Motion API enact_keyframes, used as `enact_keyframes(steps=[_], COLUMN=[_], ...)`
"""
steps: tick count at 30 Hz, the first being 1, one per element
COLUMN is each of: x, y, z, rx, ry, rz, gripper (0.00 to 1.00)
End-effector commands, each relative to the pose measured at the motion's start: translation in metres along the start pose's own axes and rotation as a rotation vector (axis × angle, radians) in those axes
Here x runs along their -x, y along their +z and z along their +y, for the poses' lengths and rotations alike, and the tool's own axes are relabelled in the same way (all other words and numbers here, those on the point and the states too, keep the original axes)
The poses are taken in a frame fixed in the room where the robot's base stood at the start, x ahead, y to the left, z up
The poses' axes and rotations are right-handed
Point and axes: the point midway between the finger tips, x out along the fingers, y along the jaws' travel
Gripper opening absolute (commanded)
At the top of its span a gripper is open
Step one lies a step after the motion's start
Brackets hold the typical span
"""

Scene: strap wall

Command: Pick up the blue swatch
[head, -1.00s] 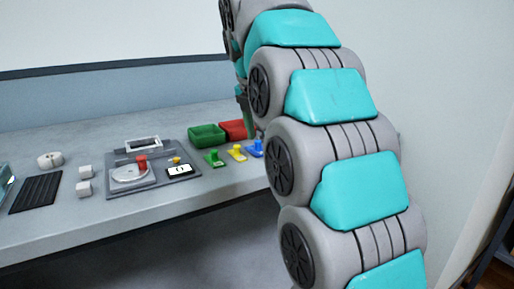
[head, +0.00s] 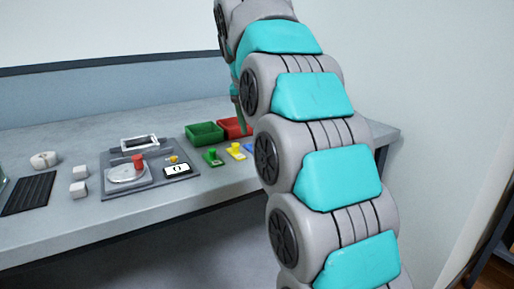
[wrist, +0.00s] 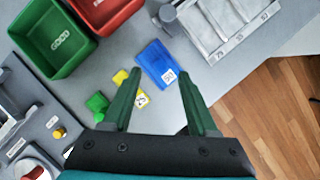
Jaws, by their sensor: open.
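The blue swatch (wrist: 157,62) lies flat on the grey bench, with a small white numbered label at its near end. In the wrist view my gripper (wrist: 158,82) is open and empty, its two dark green fingers pointing toward the swatch. The swatch's labelled end shows between the fingertips. I cannot tell the gripper's height above it. In the head view only a sliver of the blue swatch (head: 249,148) shows beside my arm, which hides the rest.
A yellow swatch (wrist: 136,97) and a green swatch (wrist: 97,104) lie left of the blue one. A green bin (wrist: 55,40) and a red bin (wrist: 100,12) stand behind. A grey slotted rack (wrist: 222,25) is at the right, near the bench edge above a wooden floor.

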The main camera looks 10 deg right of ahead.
Motion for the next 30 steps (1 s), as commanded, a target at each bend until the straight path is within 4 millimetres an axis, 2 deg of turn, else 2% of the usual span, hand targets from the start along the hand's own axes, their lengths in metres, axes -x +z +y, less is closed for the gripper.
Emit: enact_keyframes(steps=[9, 17, 30], x=[-0.038, -0.041, -0.041], y=[0.0, 0.0, 0.0], z=[0.0, 0.0, 0.0], rx=[0.001, 0.001, 0.001], ry=[-0.002, -0.001, -0.001], rz=[0.005, 0.003, 0.002], gripper=[0.59, 0.59, 0.1])
